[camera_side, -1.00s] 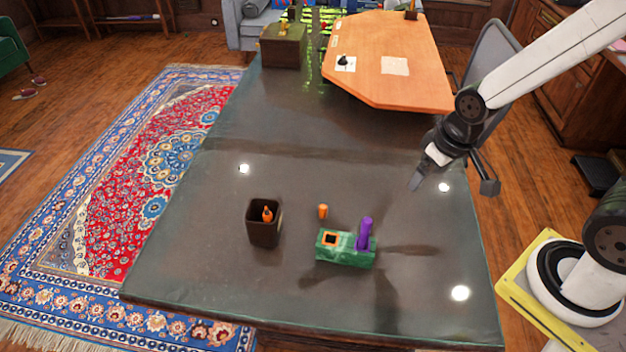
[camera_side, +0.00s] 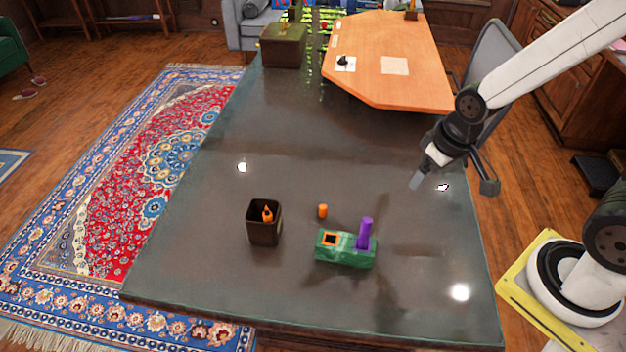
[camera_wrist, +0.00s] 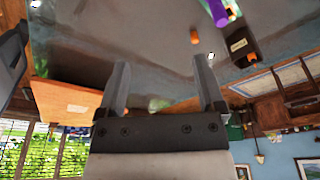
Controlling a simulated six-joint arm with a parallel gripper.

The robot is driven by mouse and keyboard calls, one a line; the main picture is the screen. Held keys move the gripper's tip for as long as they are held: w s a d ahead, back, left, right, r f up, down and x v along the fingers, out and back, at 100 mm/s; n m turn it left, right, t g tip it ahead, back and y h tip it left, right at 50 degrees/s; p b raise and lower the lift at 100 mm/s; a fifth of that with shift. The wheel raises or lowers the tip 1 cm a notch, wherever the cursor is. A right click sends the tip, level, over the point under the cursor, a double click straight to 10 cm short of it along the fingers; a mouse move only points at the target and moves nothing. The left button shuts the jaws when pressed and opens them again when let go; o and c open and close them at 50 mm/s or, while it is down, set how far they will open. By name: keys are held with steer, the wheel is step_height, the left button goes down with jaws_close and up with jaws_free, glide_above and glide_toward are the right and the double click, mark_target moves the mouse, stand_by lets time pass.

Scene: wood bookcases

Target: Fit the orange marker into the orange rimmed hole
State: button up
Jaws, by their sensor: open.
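An orange marker (camera_side: 267,215) stands in a dark square cup (camera_side: 264,232), with only its upper part showing above the rim. A green block (camera_side: 345,257) sits to the right of the cup. The orange-rimmed hole (camera_side: 330,239) on its top left looks empty. A purple marker (camera_side: 366,234) stands upright at the block's right end. A short orange cylinder (camera_side: 323,211) stands on the table behind the block. My gripper (camera_side: 452,184) is open and empty above the table's right side, away from all of these. In the wrist view, my gripper (camera_wrist: 162,75) shows nothing between its fingers.
An orange wooden board (camera_side: 390,50) and a dark box (camera_side: 283,47) lie at the far end. A grey chair (camera_side: 495,60) stands behind my arm.

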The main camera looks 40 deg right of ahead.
steer(key=shift+c, duration=0.5)
steer(key=shift+w, duration=0.1)
steer(key=m+g, duration=0.3)
steer(key=m, duration=1.3)
glide_above(268, 210)
step_height(268, 210, down, 6)
steer(key=shift+f, duration=0.15)
steer(key=shift+f, duration=1.2)
